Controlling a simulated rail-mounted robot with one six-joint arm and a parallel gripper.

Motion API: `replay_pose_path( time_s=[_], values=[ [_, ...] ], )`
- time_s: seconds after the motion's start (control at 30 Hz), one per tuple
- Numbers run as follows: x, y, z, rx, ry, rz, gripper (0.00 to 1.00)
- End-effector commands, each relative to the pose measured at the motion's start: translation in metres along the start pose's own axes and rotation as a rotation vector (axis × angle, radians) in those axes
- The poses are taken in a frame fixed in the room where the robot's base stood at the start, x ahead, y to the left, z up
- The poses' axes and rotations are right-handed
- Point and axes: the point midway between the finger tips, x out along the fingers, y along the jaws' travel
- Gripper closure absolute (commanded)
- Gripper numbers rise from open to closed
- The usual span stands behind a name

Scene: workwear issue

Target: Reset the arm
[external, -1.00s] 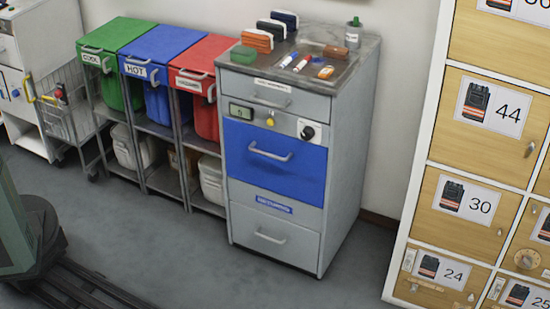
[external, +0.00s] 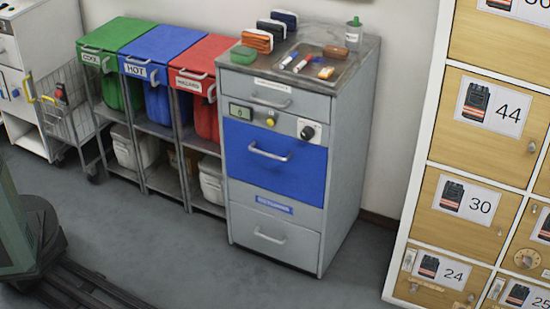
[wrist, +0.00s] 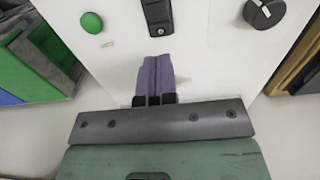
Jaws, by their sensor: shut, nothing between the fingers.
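My gripper (wrist: 155,76) shows in the wrist view as two purple fingers on black mounts, lying side by side with no gap. They are shut and hold nothing. They point at a white panel (wrist: 210,62) with a green button (wrist: 92,22), a black lock-like fitting (wrist: 157,14) and a black dial (wrist: 264,13). I cannot tell how far the fingertips are from the panel. The gripper is outside the external view, where only a lower part of my body shows at the left edge.
In the external view, a grey drawer cabinet (external: 348,170) carries brushes, markers and a bottle (external: 353,34). Green (external: 118,34), blue (external: 165,42) and red (external: 208,52) bins stand left of it. Numbered wooden lockers (external: 480,165) stand at right. The floor (external: 150,235) in front is clear beside the rail.

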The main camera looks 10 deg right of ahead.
Motion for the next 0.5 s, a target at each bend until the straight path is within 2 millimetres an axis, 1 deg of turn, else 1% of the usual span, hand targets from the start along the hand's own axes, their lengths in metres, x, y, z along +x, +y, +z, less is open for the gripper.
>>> replay_pose_path(
  time_s=[0.13, 0.17, 0.2, 0.27, 0.3, 0.37, 0.4, 0.47, 0.5],
  values=[
    [0.000, 0.000, 0.000, -0.022, 0.000, 0.000, 1.00],
    [0.000, 0.000, 0.000, -0.051, 0.000, 0.000, 1.00],
    [0.000, 0.003, 0.003, -0.115, 0.000, 0.000, 1.00],
    [0.000, 0.032, 0.036, -0.241, 0.000, 0.001, 1.00],
    [0.000, 0.055, 0.061, -0.319, 0.000, 0.001, 1.00],
    [0.000, 0.094, 0.105, -0.434, 0.000, 0.001, 1.00],
    [0.000, 0.121, 0.135, -0.506, 0.000, 0.001, 1.00],
    [0.000, 0.160, 0.179, -0.601, 0.000, 0.001, 1.00],
    [0.000, 0.184, 0.205, -0.650, 0.000, 0.001, 1.00]
  ],
)
